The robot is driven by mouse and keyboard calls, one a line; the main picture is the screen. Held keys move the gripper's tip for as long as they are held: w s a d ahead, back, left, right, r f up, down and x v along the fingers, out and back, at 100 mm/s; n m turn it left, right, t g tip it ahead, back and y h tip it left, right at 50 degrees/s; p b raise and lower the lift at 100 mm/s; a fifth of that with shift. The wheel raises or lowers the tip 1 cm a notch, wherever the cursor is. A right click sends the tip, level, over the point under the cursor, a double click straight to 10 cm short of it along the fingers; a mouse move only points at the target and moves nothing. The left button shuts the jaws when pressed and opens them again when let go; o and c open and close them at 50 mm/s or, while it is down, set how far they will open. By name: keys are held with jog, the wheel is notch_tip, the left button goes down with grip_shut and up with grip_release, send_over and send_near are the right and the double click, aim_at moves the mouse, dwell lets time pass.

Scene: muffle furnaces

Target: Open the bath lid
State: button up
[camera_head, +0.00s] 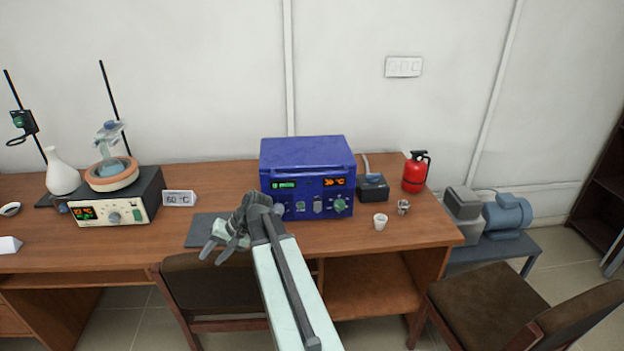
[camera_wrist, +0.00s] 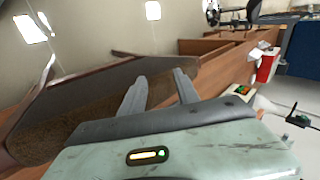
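The blue bath (camera_head: 307,178) is a box on the wooden table with a green display, a red display and knobs on its front. Its blue lid (camera_head: 306,153) lies flat on top and looks closed. My gripper (camera_head: 214,256) is in front of the table edge, to the left of and lower than the bath, its fingers pointing left and down. In the wrist view, the two gripper fingers (camera_wrist: 161,76) stand apart with nothing between them. The bath is not clearly seen in the wrist view.
A heater (camera_head: 113,208) with a flask stands at left on the table (camera_head: 215,177). A small dark box (camera_head: 373,190), white cup (camera_head: 380,222), metal cup (camera_head: 403,207) and red extinguisher (camera_head: 415,172) are right of the bath. Chairs (camera_head: 213,279) (camera_head: 497,302) stand in front.

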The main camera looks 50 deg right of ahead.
jog(key=d+r+m+t+b, duration=0.1)
jog(key=d+r+m+t, duration=0.2)
jog(key=d, duration=0.7)
jog(key=d+r+m+t, duration=0.2)
jog(key=d+r+t, duration=0.1)
jog(key=d, duration=0.6)
jog(key=m+t+h+b, duration=0.1)
jog(key=m+t+h, duration=0.3)
jog(key=m+t, duration=0.15)
send_near(315, 176)
jog(key=w, duration=0.4)
jog(key=shift+m+g, duration=0.25)
jog(key=shift+m, duration=0.2)
jog(key=w, duration=0.2)
jog(key=w+b, duration=0.1)
jog(key=w, duration=0.2)
jog(key=w+a+f, duration=0.1)
jog(key=w, duration=0.1)
jog(key=shift+w+a, duration=0.15)
jog(key=shift+w, duration=0.05)
grip_shut()
